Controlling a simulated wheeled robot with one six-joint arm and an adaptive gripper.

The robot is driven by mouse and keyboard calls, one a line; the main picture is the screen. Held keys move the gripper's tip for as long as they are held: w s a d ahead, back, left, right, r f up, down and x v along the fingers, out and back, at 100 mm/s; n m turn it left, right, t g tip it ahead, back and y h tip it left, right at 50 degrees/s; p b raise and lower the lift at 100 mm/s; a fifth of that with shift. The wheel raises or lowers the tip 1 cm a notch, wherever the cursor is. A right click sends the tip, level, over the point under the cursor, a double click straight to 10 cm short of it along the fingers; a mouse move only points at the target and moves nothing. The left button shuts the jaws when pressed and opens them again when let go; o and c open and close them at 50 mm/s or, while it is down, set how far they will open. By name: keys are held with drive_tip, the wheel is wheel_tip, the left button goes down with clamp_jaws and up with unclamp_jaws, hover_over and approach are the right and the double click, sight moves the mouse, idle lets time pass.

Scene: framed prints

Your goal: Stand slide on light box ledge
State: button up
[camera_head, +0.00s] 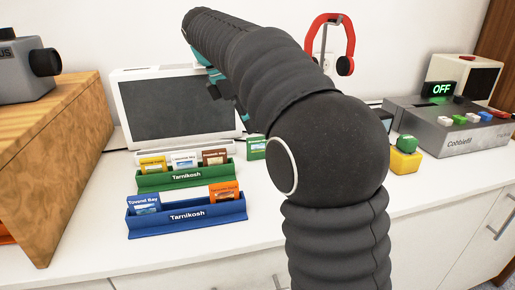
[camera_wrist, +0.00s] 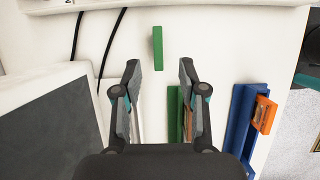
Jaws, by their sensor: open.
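The light box (camera_head: 180,104) has a white frame and a dark panel, with a low white ledge (camera_head: 222,147) along its front. A green slide (camera_head: 256,149) stands on the counter to the right of the light box, partly hidden by my arm. Yellow (camera_head: 153,165), white-and-blue (camera_head: 185,160) and brown (camera_head: 215,157) slides stand in the green tray (camera_head: 187,180). Blue (camera_head: 144,203) and orange (camera_head: 224,191) slides stand in the blue tray (camera_head: 187,216). My gripper (camera_wrist: 160,66) is open and empty, above the counter. In the wrist view the green slide (camera_wrist: 157,48) shows just beyond and between the fingertips, apart from them.
A wooden box (camera_head: 60,150) with a grey projector-like device (camera_head: 22,72) stands left. A grey machine (camera_head: 455,128) with an OFF sign and a yellow-and-green block (camera_head: 404,158) are right. Red headphones (camera_head: 345,48) hang behind. Two black cables (camera_wrist: 105,45) cross the counter beside the light box.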

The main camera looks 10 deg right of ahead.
drive_tip(key=shift+x, duration=3.35)
drive_tip(key=shift+w, duration=0.1)
clamp_jaws()
